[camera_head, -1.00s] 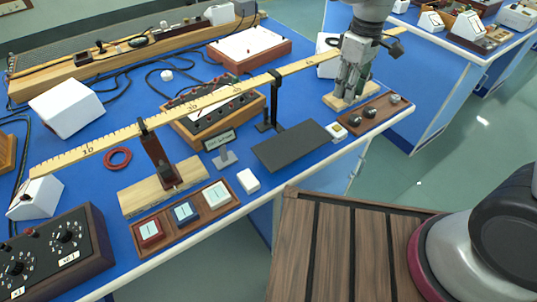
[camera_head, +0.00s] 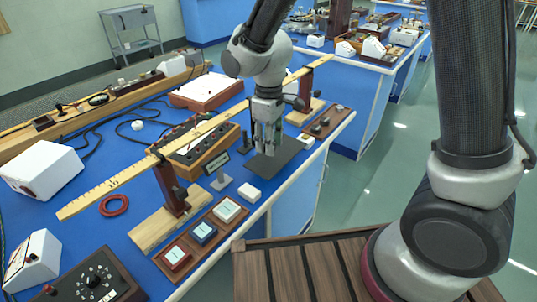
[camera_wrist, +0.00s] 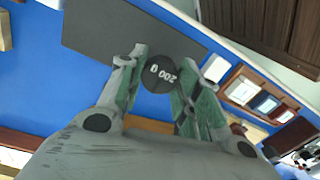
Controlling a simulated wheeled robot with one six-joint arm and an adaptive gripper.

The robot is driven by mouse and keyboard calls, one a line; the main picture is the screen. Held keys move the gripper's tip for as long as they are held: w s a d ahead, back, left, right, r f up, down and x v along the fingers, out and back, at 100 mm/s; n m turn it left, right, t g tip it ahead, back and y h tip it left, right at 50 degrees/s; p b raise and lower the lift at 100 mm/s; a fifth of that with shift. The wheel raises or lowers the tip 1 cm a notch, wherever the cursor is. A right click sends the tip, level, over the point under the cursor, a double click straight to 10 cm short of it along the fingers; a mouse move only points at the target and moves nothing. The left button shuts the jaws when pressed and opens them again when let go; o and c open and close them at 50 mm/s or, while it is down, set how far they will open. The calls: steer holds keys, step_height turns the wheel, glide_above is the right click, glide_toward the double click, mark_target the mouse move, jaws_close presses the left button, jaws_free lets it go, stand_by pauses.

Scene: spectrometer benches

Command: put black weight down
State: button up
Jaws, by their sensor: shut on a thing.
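The black weight (camera_wrist: 162,73) is a dark round disc marked "200 g" in the wrist view. My gripper (camera_wrist: 160,76) is shut on it, with a green-grey finger on each side. In the head view my gripper (camera_head: 265,150) points down at the dark grey mat (camera_head: 270,173) on the blue bench. I cannot make out the weight there. The mat also shows in the wrist view (camera_wrist: 110,28). I cannot tell whether the weight touches the mat.
A long wooden ruler beam (camera_head: 112,184) runs behind my gripper on supports. A wooden tray with dark weights (camera_head: 326,122) lies to the right. A white block (camera_head: 249,192) and a tray of coloured squares (camera_head: 203,235) lie at front left.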

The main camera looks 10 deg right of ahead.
mark_target(269, 161)
steer(key=shift+f, duration=2.15)
steer(key=shift+f, duration=0.1)
steer(key=o, duration=1.2)
steer(key=shift+c, duration=0.2)
step_height(269, 161, up, 12)
steer(key=shift+d+r, duration=0.1)
steer(key=shift+r, duration=0.05)
